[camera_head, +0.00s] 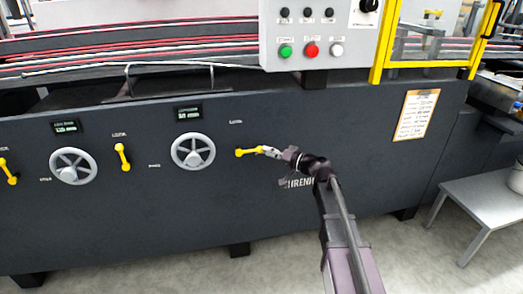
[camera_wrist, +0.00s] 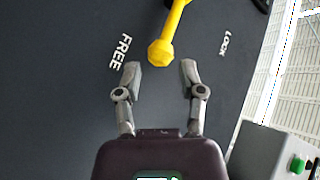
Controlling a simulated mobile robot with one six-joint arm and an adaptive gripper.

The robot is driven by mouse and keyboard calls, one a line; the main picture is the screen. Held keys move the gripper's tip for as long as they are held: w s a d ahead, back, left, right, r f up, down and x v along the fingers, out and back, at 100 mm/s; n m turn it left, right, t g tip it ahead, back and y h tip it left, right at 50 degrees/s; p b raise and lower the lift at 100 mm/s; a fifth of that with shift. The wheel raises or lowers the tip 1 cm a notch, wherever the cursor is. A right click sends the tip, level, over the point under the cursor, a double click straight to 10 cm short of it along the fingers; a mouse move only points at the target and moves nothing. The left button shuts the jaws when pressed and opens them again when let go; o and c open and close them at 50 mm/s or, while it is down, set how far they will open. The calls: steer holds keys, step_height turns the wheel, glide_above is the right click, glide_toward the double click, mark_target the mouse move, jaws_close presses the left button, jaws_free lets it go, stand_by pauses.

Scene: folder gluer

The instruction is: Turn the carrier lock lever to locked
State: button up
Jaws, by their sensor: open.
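The yellow lever (camera_head: 249,151) nearest my gripper lies roughly horizontal on the dark machine front. In the wrist view the lever (camera_wrist: 173,28) runs off the top edge, and its faceted knob end sits just ahead of the gap between my fingertips. My gripper (camera_head: 267,151) is open at the lever's right end; in the wrist view both fingers (camera_wrist: 160,67) are apart with nothing between them. The FREE label (camera_wrist: 120,52) is left of the knob and the LOCK label (camera_wrist: 225,43) is right of it. Contact with the lever is not visible.
Left of the lever are spoked handwheels (camera_head: 193,151) and (camera_head: 73,166), and another yellow lever (camera_head: 122,156). A grey control box (camera_head: 318,35) with buttons overhangs above. A yellow-framed guard (camera_head: 424,64) and a small table (camera_head: 485,193) stand to the right.

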mark_target(261, 148)
steer(key=shift+x, duration=1.75)
steer(key=shift+d, duration=0.1)
jaws_close()
